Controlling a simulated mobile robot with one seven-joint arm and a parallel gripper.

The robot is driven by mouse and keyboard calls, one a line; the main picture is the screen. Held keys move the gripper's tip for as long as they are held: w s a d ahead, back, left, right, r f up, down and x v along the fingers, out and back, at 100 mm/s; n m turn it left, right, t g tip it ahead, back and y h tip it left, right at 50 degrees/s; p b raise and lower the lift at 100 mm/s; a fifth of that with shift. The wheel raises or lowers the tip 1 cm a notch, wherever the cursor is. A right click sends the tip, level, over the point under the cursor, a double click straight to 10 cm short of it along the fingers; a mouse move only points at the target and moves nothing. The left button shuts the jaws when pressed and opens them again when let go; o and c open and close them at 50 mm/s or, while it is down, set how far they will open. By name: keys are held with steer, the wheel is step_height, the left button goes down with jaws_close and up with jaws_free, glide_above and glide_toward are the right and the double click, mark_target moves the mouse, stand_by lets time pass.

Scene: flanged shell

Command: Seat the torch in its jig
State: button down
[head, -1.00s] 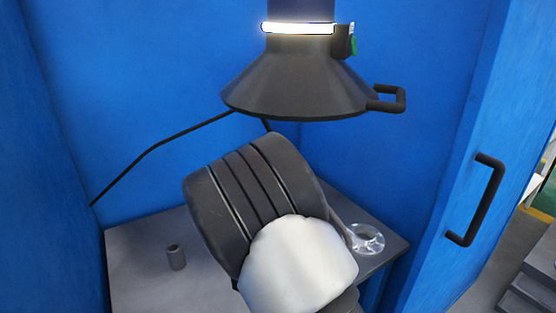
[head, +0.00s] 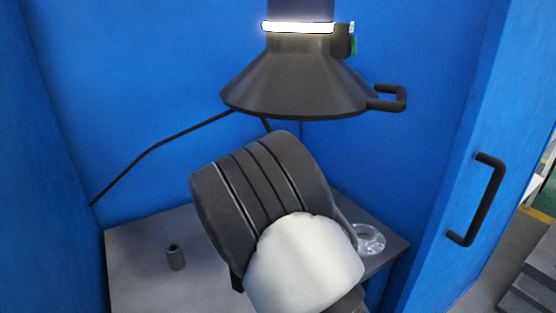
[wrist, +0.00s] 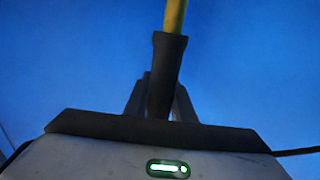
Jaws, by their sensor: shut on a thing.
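The torch (wrist: 168,62) shows in the wrist view as a dark handle with a yellow upper part running out of the top edge. My gripper (wrist: 160,98) is shut on its dark lower part, one finger on each side. In the head view my arm hides both gripper and torch.
The grey table (head: 130,265) sits between blue walls. A clear ring-shaped dish (head: 368,239) lies at its right back. A dark hood (head: 298,85) with a side handle hangs above my arm. A black handle (head: 475,200) is on the right panel. A dark cable runs along the back wall.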

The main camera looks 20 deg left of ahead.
steer(key=shift+f+b, duration=1.75)
steer(key=shift+f, duration=0.5)
steer(key=c, duration=1.4)
jaws_free()
steer(key=shift+s, duration=0.1)
steer(key=s, duration=1.7)
steer(key=shift+s+d, duration=0.15)
steer(key=shift+d, duration=0.2)
steer(key=shift+r, duration=0.1)
